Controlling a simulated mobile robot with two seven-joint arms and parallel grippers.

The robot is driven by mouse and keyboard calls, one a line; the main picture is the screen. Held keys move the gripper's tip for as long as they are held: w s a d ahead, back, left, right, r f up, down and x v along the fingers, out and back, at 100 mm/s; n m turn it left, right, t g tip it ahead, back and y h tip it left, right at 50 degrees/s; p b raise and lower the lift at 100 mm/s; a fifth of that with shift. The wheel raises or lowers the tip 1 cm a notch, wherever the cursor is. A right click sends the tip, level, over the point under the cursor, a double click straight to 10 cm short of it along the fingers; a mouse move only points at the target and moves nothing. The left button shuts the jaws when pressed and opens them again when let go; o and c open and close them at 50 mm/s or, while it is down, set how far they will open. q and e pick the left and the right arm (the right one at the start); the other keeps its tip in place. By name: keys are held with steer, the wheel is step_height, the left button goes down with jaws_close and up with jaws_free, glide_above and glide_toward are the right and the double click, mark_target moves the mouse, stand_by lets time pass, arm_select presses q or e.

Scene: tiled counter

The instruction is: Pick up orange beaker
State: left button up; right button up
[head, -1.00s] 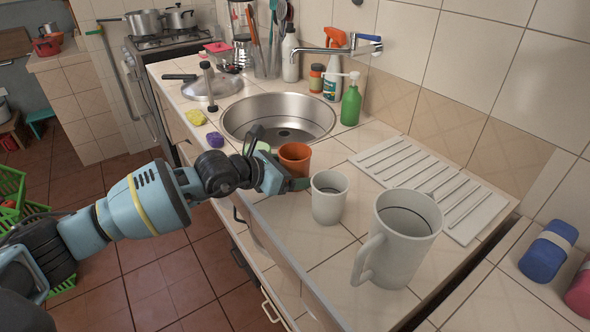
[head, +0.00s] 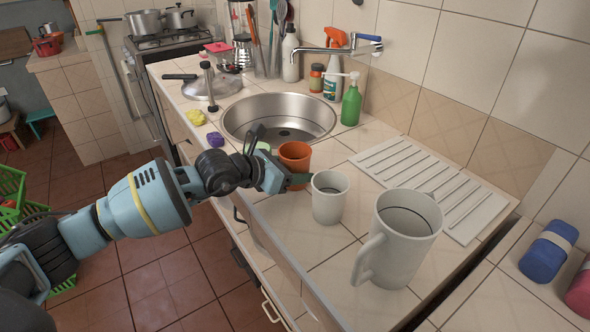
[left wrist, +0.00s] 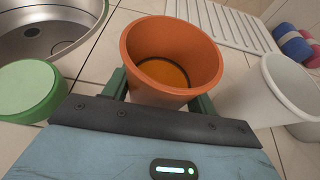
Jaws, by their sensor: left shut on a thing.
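The orange beaker (head: 295,156) stands upright on the tiled counter beside the sink in the head view. In the left wrist view the beaker (left wrist: 172,58) is close up, with its open rim toward the camera and its inside empty. My left gripper (head: 290,176) is shut on the beaker, with green fingers (left wrist: 160,98) on either side of its lower body. The fingertips are hidden behind the beaker. My right gripper is not in view.
A white cup (head: 329,203) stands just right of the beaker, and a larger white jug (head: 405,235) beyond it. The sink (head: 262,118) lies behind. A round green object (left wrist: 28,90) sits left of the gripper. A ridged drainboard (head: 425,185) is at right.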

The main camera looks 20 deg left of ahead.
mark_target(295, 158)
arm_select(q)
step_height(295, 158, up, 3)
steer(key=shift+r, duration=0.15)
steer(key=s, duration=0.9)
steer(key=s+a+r, duration=0.1)
steer(key=s, duration=0.4)
steer(key=shift+s+a+r+b, duration=0.1)
steer(key=shift+s+b, duration=0.2)
steer(key=shift+b, duration=0.1)
steer(key=shift+s+r, duration=0.15)
steer(key=shift+s, duration=0.55)
